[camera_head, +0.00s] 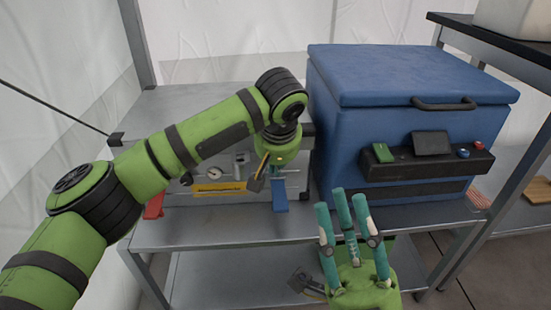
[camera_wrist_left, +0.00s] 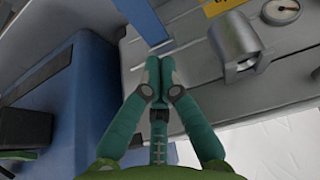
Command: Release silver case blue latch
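The silver case (camera_head: 225,172) stands on the metal table, with a gauge and a yellow label on its front. Its blue latch (camera_head: 279,196) is at the right of the front, and a red latch (camera_head: 154,206) is at the left. In the left wrist view the blue latch (camera_wrist_left: 139,18) lies just beyond the fingertips. My left gripper (camera_wrist_left: 160,62) has its fingertips together, close to the latch; whether they touch it is unclear. In the head view my left arm hides most of those fingers. My right gripper (camera_head: 343,200) is open and empty in front of the table.
A large blue cooler box (camera_head: 390,120) with a dark handle and a front control panel stands right beside the case. The metal table (camera_head: 215,235) has a narrow bare strip in front of the case. A dark-topped table (camera_head: 500,40) stands at the right.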

